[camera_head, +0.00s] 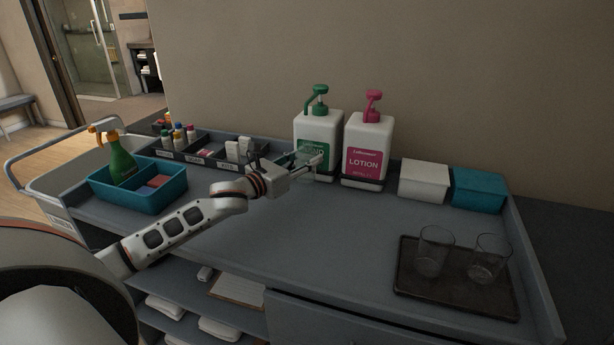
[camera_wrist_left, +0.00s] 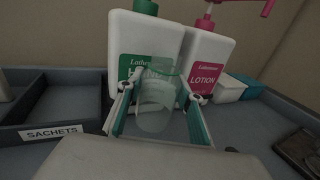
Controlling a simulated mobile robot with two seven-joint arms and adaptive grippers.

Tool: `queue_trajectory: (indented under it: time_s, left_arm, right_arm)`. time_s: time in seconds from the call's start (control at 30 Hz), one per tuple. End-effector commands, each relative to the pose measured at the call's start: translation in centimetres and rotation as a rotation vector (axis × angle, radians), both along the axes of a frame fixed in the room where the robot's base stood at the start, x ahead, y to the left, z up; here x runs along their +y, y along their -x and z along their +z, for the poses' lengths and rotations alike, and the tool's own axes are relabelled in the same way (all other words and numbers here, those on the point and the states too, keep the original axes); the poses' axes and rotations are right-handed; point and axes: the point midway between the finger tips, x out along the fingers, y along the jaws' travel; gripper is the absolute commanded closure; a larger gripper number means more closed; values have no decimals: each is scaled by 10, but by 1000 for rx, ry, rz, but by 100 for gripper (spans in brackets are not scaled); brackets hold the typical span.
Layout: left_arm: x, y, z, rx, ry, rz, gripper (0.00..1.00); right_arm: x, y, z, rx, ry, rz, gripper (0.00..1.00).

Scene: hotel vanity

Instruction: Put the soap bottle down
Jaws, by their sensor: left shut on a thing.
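The soap bottle (camera_head: 319,130) is a large white pump bottle with a green label and green pump, standing upright at the back of the cart top; it also shows in the left wrist view (camera_wrist_left: 147,38). My left gripper (camera_head: 311,160) is in front of its lower part. In the left wrist view its fingers (camera_wrist_left: 166,88) are closed on a clear, glass-like tumbler (camera_wrist_left: 156,108), which overlaps the soap bottle's label. I cannot tell whether the tumbler touches the bottle. My right gripper is not in view.
A pink-pump lotion bottle (camera_head: 367,148) stands right beside the soap bottle. White (camera_head: 423,181) and teal (camera_head: 478,189) boxes are further right. A dark tray (camera_head: 455,290) holds two glasses. A teal caddy (camera_head: 137,190) with a green spray bottle stands left. The middle top is clear.

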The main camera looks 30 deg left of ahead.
Motion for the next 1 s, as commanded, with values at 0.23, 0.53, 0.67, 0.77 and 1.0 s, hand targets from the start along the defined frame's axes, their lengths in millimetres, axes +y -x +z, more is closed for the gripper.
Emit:
queue_trajectory:
  time_s: [0.23,0.53,0.67,0.77,1.0]
  left_arm:
    - [0,0,-26,1,3,2,87]
    - [0,0,-47,-1,-1,0,87]
    - [0,0,-46,-1,-1,0,87]
    - [0,0,-48,-1,-2,0,87]
    - [0,0,-49,-1,-2,0,48]
  right_arm:
    - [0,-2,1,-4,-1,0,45]
    - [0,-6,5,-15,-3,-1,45]
    - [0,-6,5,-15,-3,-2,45]
    - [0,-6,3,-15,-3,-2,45]
    - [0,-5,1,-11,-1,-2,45]
